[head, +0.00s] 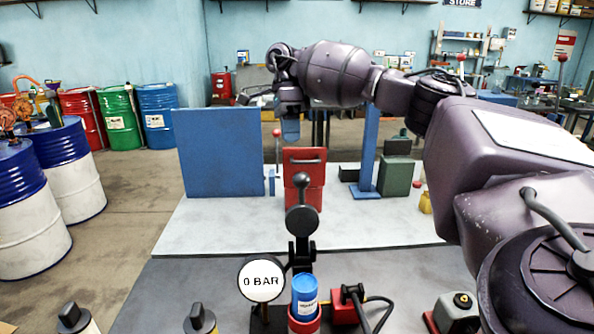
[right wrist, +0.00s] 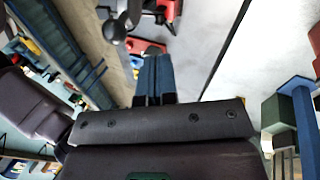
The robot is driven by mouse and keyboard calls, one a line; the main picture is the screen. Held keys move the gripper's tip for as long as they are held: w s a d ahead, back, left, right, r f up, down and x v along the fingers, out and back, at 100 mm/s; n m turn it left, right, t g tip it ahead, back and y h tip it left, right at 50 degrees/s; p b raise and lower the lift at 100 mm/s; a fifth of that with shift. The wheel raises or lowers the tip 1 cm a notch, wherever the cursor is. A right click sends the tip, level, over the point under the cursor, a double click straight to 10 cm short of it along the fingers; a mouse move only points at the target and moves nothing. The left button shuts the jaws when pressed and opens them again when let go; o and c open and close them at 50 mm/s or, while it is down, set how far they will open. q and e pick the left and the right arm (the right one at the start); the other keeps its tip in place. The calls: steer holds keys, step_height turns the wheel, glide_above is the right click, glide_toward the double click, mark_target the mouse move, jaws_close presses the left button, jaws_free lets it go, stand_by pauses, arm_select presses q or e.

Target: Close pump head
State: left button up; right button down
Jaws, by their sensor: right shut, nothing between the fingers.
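A black lever with a ball knob (head: 301,179) and a round black disc (head: 302,219) stands upright at the front middle. I cannot tell for sure which part is the pump head. A red panel with a slot handle (head: 304,164) stands just behind the lever. My right gripper (head: 290,130) is shut and empty, with blue fingers pointing down above the red panel, apart from the lever. In the right wrist view the shut blue fingers (right wrist: 153,72) show with nothing between them; a black ball knob (right wrist: 115,30) lies beyond them. My left gripper is out of view.
A round gauge (head: 261,280) reading 0 BAR and a blue can (head: 305,298) in a red holder stand at the front. A blue panel (head: 220,150) stands left, a blue post (head: 367,150) right. The pale tabletop (head: 215,220) is largely clear at left.

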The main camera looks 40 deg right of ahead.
steer(key=s+a+f, duration=0.3)
steer(key=s+f, duration=0.2)
steer(key=shift+s+a+f+b, duration=0.15)
steer(key=shift+s+b, duration=0.05)
steer(key=shift+b, duration=0.15)
stand_by(0.5)
steer(key=shift+s, duration=0.1)
